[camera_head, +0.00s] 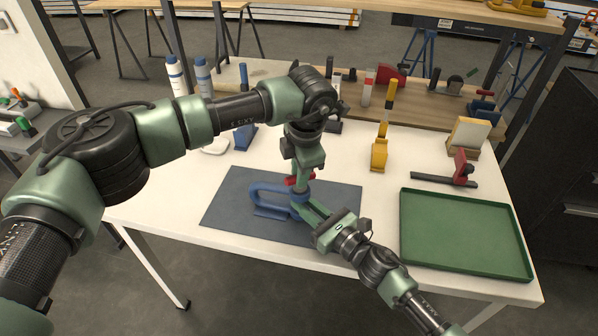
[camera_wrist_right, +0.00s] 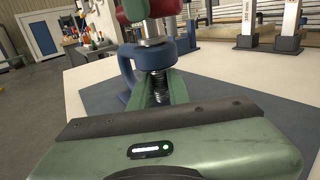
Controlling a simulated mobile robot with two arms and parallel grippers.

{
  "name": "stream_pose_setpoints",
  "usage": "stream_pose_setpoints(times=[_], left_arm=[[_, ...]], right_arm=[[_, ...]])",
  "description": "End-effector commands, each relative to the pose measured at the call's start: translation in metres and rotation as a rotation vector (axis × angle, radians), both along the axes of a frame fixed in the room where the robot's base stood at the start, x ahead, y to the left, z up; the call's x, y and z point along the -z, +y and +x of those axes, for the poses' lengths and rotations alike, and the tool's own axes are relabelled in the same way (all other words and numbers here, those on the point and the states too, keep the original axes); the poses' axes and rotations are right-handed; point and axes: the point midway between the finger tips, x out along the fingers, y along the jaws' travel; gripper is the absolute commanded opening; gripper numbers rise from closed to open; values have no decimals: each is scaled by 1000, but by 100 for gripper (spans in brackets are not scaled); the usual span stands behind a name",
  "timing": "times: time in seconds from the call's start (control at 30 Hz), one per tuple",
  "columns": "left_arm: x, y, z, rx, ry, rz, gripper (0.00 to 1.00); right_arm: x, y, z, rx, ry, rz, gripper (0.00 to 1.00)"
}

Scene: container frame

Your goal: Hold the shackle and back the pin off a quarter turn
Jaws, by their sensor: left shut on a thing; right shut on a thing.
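The blue shackle (camera_head: 270,187) lies on its side on a dark mat (camera_head: 228,205), its bow to the left. It also shows in the right wrist view (camera_wrist_right: 127,75). The pin's red head (camera_head: 290,180) is on top of the shackle. Its threaded shank (camera_wrist_right: 158,82) stands upright between the shackle's ears. My left gripper (camera_head: 300,179) comes down from above and is shut on the red pin head, partly hiding it. My right gripper (camera_head: 304,204) reaches in from the lower right and is shut on the shackle at its pin end. Its fingertips are partly hidden.
An empty green tray (camera_head: 465,268) is on the right. My left arm crosses above the table's left part. The table's front edge is just below the mat.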

Motion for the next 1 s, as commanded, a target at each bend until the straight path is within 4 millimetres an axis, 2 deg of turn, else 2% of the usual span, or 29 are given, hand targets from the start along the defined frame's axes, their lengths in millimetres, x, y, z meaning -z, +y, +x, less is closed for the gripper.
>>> stream_pose_setpoints(times=[0.2, 0.5, 1.0], left_arm=[[1, -2, -1, -173, 2, -1, 0], [2, -3, -1, -328, 2, -3, 0], [3, -3, -1, -385, 3, -2, 0]], right_arm=[[3, 0, -1, -1, 5, -2, 0], [4, 1, -2, -2, 5, -3, 0], [5, 1, -3, -4, 7, -3, 0]])
